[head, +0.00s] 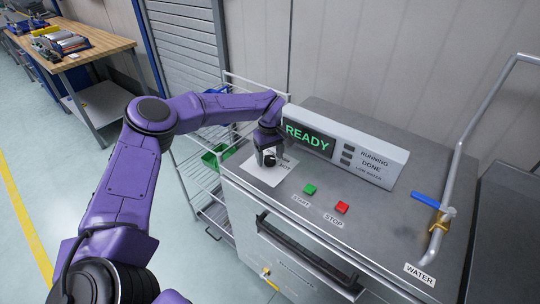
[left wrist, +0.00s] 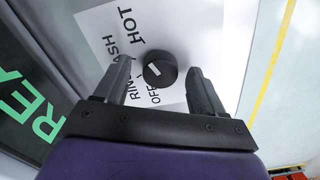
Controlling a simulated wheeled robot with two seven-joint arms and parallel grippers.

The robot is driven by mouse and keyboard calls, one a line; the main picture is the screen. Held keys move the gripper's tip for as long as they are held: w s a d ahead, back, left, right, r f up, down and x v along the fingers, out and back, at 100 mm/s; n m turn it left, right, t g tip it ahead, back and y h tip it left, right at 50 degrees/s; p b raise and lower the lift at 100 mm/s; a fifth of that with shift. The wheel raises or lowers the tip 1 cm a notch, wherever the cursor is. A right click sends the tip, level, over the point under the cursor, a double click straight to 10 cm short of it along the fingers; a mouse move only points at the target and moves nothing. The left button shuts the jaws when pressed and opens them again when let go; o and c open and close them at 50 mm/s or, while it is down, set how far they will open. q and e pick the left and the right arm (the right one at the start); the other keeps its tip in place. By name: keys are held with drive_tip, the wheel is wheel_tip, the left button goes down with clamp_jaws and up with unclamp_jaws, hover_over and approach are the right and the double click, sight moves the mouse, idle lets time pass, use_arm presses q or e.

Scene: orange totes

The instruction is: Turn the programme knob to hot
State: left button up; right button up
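The programme knob (left wrist: 160,69) is a round black knob with a white pointer mark, on a white label plate (left wrist: 100,28). In the left wrist view the plate shows HOT, part of WASH, part of RINSE and OFF; the fingers cover some lettering. I cannot tell surely which label the mark points at. My left gripper (left wrist: 158,76) is open, one finger on each side of the knob, with a visible gap at both sides. In the head view the left gripper (head: 267,156) is down over the plate and partly hides the knob. My right gripper is out of view.
The display box (head: 345,147) reads READY and stands close behind and right of the left gripper. A green START button (head: 309,189) and a red STOP button (head: 342,207) sit in front. A pipe with a blue lever (head: 427,198) rises at right. A wire rack (head: 195,170) stands left.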

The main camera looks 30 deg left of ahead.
sight(270, 158)
use_arm(q)
drive_tip(key=shift+r, duration=0.1)
drive_tip(key=shift+r+b, duration=0.3)
drive_tip(key=shift+r, duration=0.1)
wheel_tip(270, 158, up, 10)
drive_tip(key=b, duration=0.2)
drive_tip(key=shift+f, duration=0.2)
